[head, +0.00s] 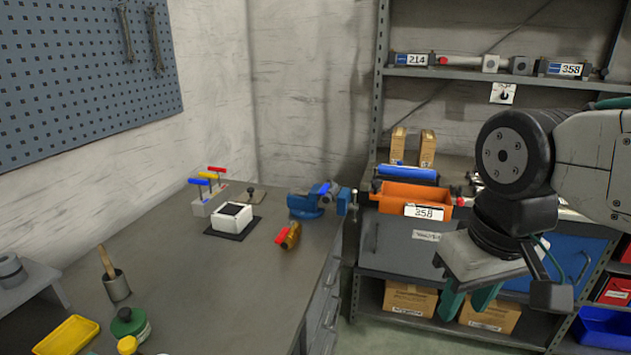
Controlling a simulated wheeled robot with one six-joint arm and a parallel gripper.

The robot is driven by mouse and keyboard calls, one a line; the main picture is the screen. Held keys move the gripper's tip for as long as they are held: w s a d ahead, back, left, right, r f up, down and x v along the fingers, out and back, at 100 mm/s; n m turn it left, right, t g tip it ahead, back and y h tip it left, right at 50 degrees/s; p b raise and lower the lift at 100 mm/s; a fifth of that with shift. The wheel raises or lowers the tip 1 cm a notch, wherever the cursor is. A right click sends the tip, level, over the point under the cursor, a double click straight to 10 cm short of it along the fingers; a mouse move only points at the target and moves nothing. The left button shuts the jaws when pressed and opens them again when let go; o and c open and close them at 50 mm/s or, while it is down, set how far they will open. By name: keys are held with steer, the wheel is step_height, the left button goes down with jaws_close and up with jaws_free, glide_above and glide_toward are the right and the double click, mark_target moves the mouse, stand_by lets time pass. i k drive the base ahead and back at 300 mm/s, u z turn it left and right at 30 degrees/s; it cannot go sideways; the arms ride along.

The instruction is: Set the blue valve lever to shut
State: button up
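A small blue lever (324,188) shows at the blue vise (306,204), at the far right corner of the grey workbench. It slants up to the right; the valve body under it is too small to make out, and I cannot tell its exact setting. A brass valve with a red lever (288,236) lies on the bench in front of the vise. My gripper (466,306) hangs at the right, pointing down, clear of the bench and well away from the lever. Its two green fingers are apart with nothing seen between them.
T-handled tools in a block (208,196), a white box on a dark pad (232,218) and a metal cup (116,286) stand on the workbench (215,290). An orange bin (395,194) sits on the shelving behind my gripper. The bench's front middle is clear.

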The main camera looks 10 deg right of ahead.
mark_target(325, 188)
steer(key=k, duration=0.5)
steer(key=z, duration=0.7)
steer(key=i, duration=0.8)
steer(key=u, duration=0.9)
